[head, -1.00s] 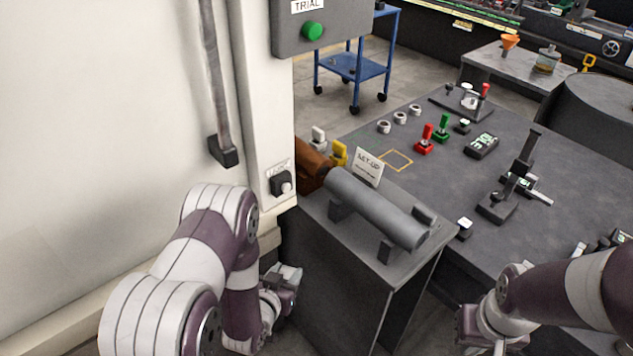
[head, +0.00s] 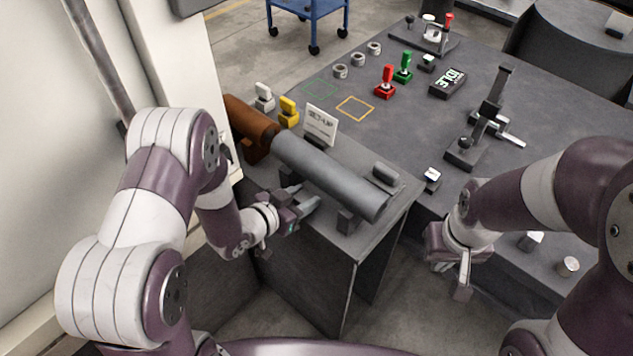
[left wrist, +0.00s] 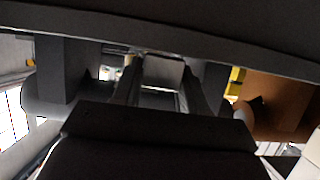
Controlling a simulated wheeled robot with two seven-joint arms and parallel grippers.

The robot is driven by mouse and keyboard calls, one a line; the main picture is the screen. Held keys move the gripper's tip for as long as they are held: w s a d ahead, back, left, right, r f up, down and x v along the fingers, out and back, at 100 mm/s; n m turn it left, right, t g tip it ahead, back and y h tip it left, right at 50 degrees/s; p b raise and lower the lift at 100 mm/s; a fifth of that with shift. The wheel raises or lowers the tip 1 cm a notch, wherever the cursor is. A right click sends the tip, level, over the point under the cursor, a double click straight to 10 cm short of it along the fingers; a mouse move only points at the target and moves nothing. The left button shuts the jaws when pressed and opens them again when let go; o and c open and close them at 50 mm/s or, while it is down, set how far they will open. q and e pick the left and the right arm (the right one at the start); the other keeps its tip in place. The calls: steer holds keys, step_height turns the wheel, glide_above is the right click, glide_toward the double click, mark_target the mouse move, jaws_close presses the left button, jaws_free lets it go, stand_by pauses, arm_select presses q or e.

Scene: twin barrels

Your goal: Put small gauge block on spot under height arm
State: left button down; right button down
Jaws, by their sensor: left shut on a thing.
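My left gripper (head: 308,203) is at the near side of the stand, low beside the grey barrel (head: 330,175). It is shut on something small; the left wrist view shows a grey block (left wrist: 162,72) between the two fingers. I cannot tell whether this is the small gauge block. The height gauge with its upright column and arm (head: 492,100) stands on the dark table at the right, its base (head: 464,150) toward me. The spot under its arm is not clear to see. My right gripper (head: 460,278) hangs at the table's near edge; its opening is unclear.
The stand (head: 385,235) holds the barrel, its brown end (head: 248,120) and a set-up sign (head: 321,124). The wall is close on the left. Red (head: 386,82) and green (head: 403,66) levers stand on the table, with an orange outline (head: 355,108) nearby.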

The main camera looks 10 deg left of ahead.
mark_target(316, 194)
arm_select(q)
steer(key=w+d, duration=0.2)
steer(key=w, duration=0.1)
steer(key=shift+w+d+r, duration=0.15)
steer(key=shift+w+d, duration=0.05)
steer(key=shift+d, duration=0.15)
steer(key=shift+w+f+p, duration=0.2)
steer(key=shift+p, duration=0.2)
steer(key=shift+s, duration=0.1)
steer(key=c, duration=1)
jaws_free()
steer(key=shift+f, duration=0.2)
steer(key=shift+o, duration=0.6)
steer(key=shift+r, duration=0.15)
